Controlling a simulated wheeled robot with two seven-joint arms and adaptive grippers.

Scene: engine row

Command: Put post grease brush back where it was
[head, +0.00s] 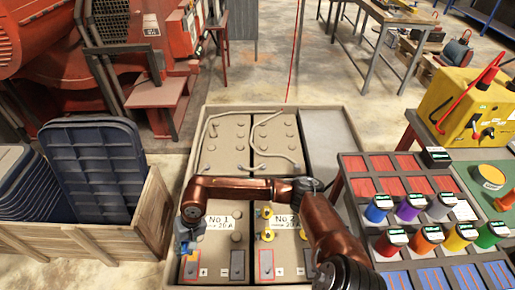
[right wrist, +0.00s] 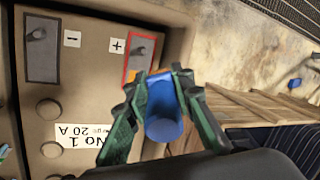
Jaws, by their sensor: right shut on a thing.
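My right gripper (head: 187,243) is over the left edge of the No 1 battery (head: 225,160), near its red-framed post pad. In the right wrist view, the green-padded fingers of the right gripper (right wrist: 165,95) are shut on a blue, round-ended thing, taken as the post grease brush (right wrist: 165,128). An orange bit shows behind it. Its far end is hidden, so I cannot tell whether it touches the battery. The red-framed pad with a plus sign (right wrist: 140,58) is just beyond the fingers. My left gripper is not in view.
A wooden crate (head: 150,215) with dark blue bins is close on the left. A rack (head: 350,165) with several coloured jars stands right.

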